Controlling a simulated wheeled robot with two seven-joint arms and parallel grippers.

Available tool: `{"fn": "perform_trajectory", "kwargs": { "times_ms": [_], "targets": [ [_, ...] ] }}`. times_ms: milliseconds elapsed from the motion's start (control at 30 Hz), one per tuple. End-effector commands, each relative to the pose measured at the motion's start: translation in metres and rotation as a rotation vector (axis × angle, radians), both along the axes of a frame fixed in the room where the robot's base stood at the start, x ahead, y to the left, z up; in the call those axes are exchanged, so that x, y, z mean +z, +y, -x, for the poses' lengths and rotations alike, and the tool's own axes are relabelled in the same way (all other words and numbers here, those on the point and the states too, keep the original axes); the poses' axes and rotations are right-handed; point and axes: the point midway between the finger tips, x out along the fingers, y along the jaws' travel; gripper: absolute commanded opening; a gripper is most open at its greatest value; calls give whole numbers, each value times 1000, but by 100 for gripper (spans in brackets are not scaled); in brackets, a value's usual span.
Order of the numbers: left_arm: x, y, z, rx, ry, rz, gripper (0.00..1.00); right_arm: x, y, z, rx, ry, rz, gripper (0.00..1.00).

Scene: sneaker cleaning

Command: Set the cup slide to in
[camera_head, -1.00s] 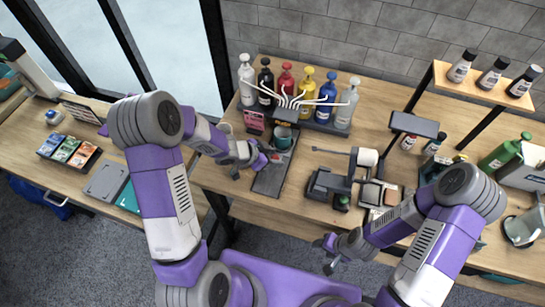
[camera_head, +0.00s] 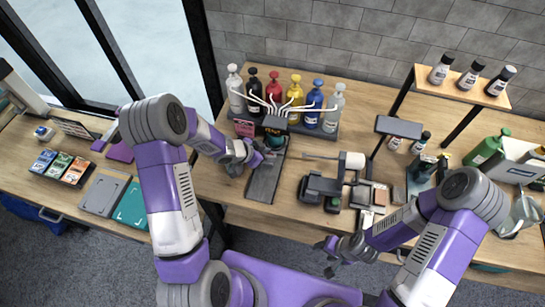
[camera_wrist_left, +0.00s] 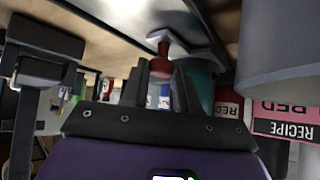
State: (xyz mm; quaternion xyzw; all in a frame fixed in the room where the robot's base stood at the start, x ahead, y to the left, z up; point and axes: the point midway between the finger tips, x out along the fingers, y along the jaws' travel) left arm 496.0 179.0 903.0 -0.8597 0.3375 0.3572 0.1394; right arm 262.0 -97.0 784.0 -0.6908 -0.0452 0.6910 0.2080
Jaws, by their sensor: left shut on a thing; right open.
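The cup slide (camera_head: 262,186) is a dark flat rail running from the table's front edge back toward the row of bottles. A teal cup (camera_head: 275,142) stands at its back end, under a black block where several white tubes meet. The cup also shows in the left wrist view (camera_wrist_left: 203,85), just behind the fingers. My left gripper (camera_head: 262,158) is at the slide's left side, close to the cup. In the left wrist view its fingers (camera_wrist_left: 170,90) are shut on a red knob (camera_wrist_left: 158,42), partly hidden by them. My right gripper (camera_head: 330,256) is open and empty in front of the table.
Several pump bottles (camera_head: 318,104) stand in a rack behind the cup. A pink recipe card (camera_head: 244,128) is left of the cup. A dark machine with a white roll (camera_head: 353,160) stands right of the slide. The wood between slide and machine is clear.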

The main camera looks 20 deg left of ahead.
Motion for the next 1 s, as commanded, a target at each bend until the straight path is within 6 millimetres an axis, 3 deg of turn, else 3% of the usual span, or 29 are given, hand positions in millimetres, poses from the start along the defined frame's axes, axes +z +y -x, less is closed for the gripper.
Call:
{"fn": "perform_trajectory", "kwargs": {
  "times_ms": [333, 367, 500, 800, 1000],
  "targets": [
    [1, 5, -5, 11, -6, 1, 0, 2, 0, 0, 0, 1, 0, 55],
    [1, 5, -5, 11, -7, 1, 31, 2, 0, 0, 0, 1, 0, 55],
    [0, 4, -5, 10, -6, 1, 52, 2, 0, 0, 0, 1, 0, 55],
    [1, 5, -3, 8, -2, 0, 52, 3, 0, 0, 0, 1, 0, 55],
    [21, 17, 9, 12, -5, -1, 52, 13, 0, 0, 0, 1, 0, 55]
  ]
}}
